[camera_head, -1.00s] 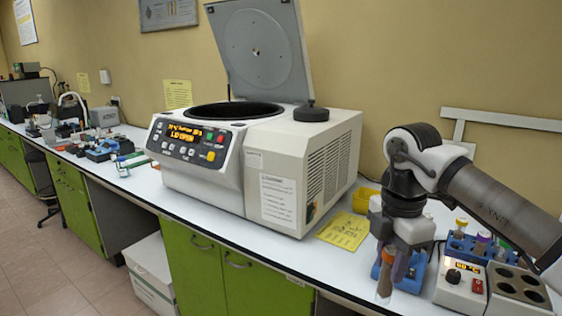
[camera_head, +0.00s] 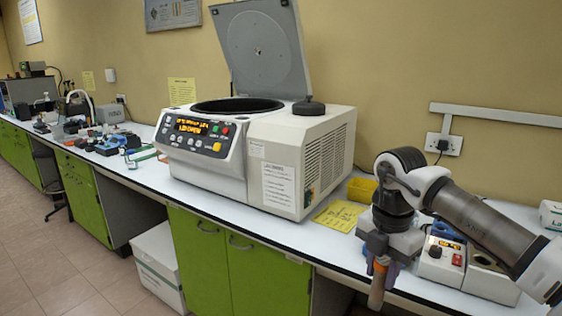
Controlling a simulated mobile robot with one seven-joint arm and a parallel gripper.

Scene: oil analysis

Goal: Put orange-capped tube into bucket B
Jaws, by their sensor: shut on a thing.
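My gripper (camera_head: 382,258) is at the lower right, pointing down, shut on the orange-capped tube (camera_head: 377,287). The tube hangs roughly upright with its brownish body below the fingers, in front of the bench edge. The orange cap is mostly hidden between the fingers. The white centrifuge (camera_head: 270,165) stands on the bench left of my gripper. Its grey lid (camera_head: 262,50) is raised and its dark round bowl (camera_head: 237,105) is open at the top. The inside of the bowl is too low to see, and I cannot make out bucket B.
A white heater block (camera_head: 440,262) stands just right of my gripper. A yellow sheet (camera_head: 340,215) and a yellow bin (camera_head: 361,190) lie between centrifuge and arm. Several small items crowd the far left bench.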

